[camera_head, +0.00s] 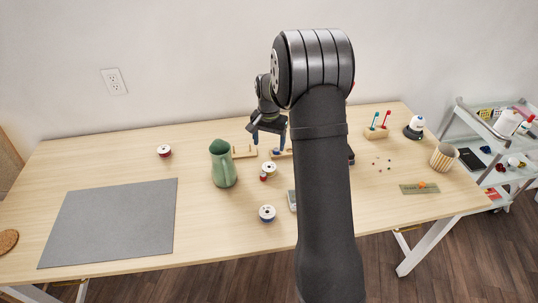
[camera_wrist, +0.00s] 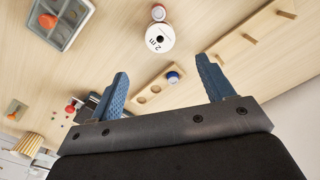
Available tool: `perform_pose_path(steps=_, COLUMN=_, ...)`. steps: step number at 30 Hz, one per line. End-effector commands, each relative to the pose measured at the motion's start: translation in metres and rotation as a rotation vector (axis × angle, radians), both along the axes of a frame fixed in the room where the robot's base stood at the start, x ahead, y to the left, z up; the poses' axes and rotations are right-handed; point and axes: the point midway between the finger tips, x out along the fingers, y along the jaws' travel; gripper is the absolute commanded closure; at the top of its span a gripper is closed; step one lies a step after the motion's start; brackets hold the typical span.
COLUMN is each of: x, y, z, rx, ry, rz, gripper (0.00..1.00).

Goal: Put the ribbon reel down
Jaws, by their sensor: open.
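My gripper (camera_head: 267,138) is open above the back middle of the table. In the wrist view its two blue fingers (camera_wrist: 162,67) stand wide apart with nothing held between them. A white reel marked "2 m" (camera_wrist: 159,38) stands on the table just beyond the fingertips, apart from them. In the head view this reel (camera_head: 269,167) is just in front of my gripper. A red-and-white reel (camera_head: 164,151) stands at the back left and a blue-and-white reel (camera_head: 267,213) near the front edge. Which one is the task's reel, I cannot tell.
A pegged wooden board (camera_wrist: 249,38) and a wooden block with holes (camera_wrist: 153,90), holding a blue-topped piece (camera_wrist: 173,77), lie below my gripper. A small red-topped spool (camera_head: 264,175) is beside the reel. A green pitcher (camera_head: 223,168) stands left. The grey mat (camera_head: 110,222) is bare.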

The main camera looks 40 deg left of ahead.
Motion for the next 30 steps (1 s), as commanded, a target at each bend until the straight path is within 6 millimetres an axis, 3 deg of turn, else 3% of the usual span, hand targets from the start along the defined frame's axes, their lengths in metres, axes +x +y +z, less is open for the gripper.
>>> perform_pose_path(steps=14, x=0.001, y=-0.005, z=-0.005, rx=0.003, ry=0.025, rz=-0.027, gripper=0.26)
perform_pose_path(steps=17, x=0.004, y=-0.023, z=-0.019, rx=0.017, ry=0.109, rz=-0.124, gripper=0.26)
perform_pose_path(steps=24, x=0.014, y=-0.088, z=-0.064, rx=0.143, ry=0.523, rz=-0.590, gripper=0.26)
perform_pose_path(steps=30, x=0.036, y=-0.133, z=-0.076, rx=0.331, ry=0.868, rz=-0.971, gripper=0.26)
